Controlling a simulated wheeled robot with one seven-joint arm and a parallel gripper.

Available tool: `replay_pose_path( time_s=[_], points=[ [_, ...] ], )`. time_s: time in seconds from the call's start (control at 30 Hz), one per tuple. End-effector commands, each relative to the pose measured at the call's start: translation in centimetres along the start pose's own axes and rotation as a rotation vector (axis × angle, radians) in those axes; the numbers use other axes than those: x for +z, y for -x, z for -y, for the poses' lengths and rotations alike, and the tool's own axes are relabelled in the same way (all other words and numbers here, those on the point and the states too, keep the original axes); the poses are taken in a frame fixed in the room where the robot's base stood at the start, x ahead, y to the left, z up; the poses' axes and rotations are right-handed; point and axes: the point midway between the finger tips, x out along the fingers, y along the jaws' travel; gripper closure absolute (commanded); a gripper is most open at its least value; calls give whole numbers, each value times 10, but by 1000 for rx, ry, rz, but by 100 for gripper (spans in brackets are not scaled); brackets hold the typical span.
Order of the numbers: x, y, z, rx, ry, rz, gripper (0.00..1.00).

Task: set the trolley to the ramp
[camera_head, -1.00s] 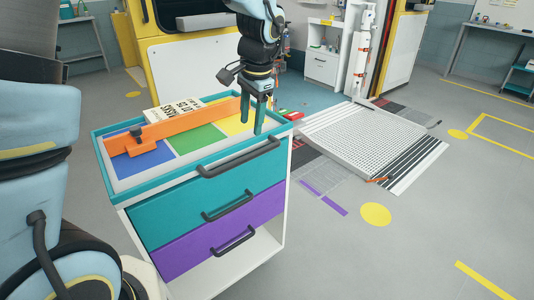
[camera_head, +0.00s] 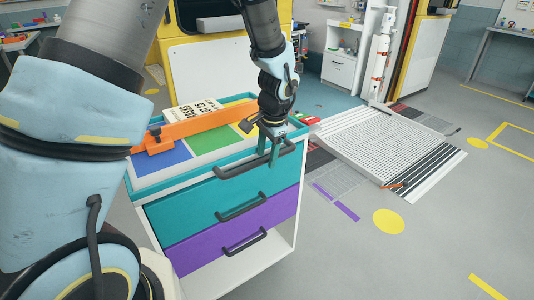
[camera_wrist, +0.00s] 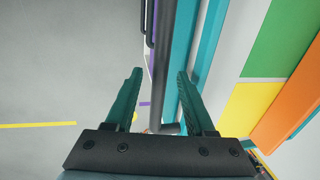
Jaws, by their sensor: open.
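The trolley (camera_head: 232,185) stands at the centre of the head view, with teal and purple drawer fronts and a white frame. A dark push handle (camera_head: 236,170) runs along its top front edge. My gripper (camera_head: 268,162) is open at the right part of this handle. In the wrist view the handle (camera_wrist: 168,70) lies between the two teal fingers, nearer the right one, and neither is clearly pressed on it. The ramp (camera_head: 385,142), a pale perforated plate with a striped edge, lies on the floor to the right, apart from the trolley.
An orange bar (camera_head: 190,128) and a lettered white box (camera_head: 193,110) lie on the trolley top. A yellow disc (camera_head: 389,221) and a purple strip (camera_head: 336,202) mark the floor before the ramp. Grey floor at the front right is clear.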

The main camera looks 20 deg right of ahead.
Motion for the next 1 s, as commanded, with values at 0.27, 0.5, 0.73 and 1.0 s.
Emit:
replay_pose_path(
  time_s=[0.27,0.5,0.73,1.0],
  points=[
    [0,0,0,0,0,0,60],
    [0,0,0,0,0,0,87],
    [0,0,0,0,0,0,100],
    [0,1,0,0,0,0,100]
  ],
)
